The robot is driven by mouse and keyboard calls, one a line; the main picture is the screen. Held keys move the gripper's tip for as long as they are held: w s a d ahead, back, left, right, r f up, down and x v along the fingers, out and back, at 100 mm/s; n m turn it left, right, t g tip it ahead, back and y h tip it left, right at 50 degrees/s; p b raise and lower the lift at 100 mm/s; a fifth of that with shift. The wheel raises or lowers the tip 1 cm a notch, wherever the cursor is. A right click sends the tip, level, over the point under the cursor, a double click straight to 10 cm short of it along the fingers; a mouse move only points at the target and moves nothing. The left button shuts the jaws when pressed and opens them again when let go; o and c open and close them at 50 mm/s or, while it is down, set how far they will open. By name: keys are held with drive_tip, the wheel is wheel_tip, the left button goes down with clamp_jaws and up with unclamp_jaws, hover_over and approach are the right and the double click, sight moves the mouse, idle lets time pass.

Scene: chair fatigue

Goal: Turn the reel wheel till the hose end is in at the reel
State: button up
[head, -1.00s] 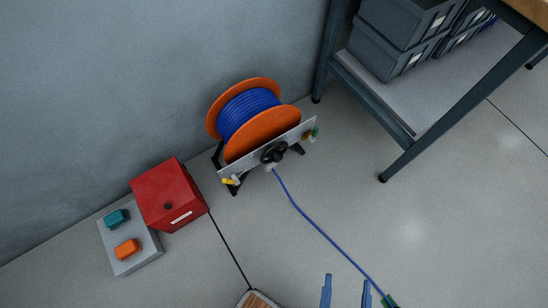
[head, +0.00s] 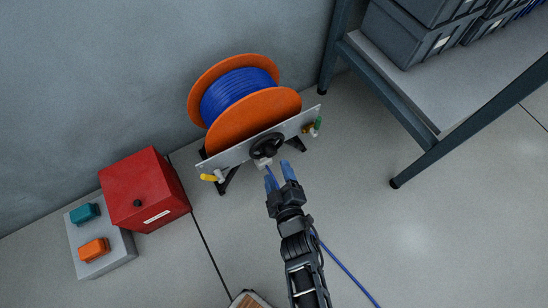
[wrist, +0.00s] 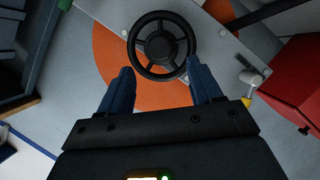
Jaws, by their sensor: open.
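The hose reel (head: 255,117) has orange flanges and blue hose wound on it, and stands against the wall in the head view. Its black reel wheel (head: 267,146) sits on the front of a pale plate (head: 240,150). The wheel also shows in the wrist view (wrist: 161,45), just beyond my fingertips. My gripper (head: 281,176) is open and empty, with its blue fingers pointing at the wheel. In the wrist view the fingertips (wrist: 160,72) lie either side of the wheel's near rim; contact cannot be told. The blue hose (head: 346,270) runs out across the floor; its end is out of view.
A red box (head: 145,190) stands left of the reel, beside a grey pad (head: 108,249) with a teal block (head: 85,213) and an orange block (head: 94,250). A yellow handle (head: 208,178) and a green one (head: 317,123) flank the plate. A shelf leg (head: 405,179) stands right.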

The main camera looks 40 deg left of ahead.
sight(271, 155)
drive_tip(key=b+x, duration=0.1)
drive_tip(key=x, duration=0.1)
drive_tip(key=b+x, duration=0.2)
drive_tip(key=x, duration=0.1)
drive_tip(key=shift+f, duration=0.25)
drive_tip(key=shift+w+a+b, duration=0.45)
drive_tip(key=shift+a, duration=0.2)
drive_tip(key=shift+c, duration=0.4)
drive_tip(key=c, duration=1)
drive_tip(key=shift+o, duration=0.2)
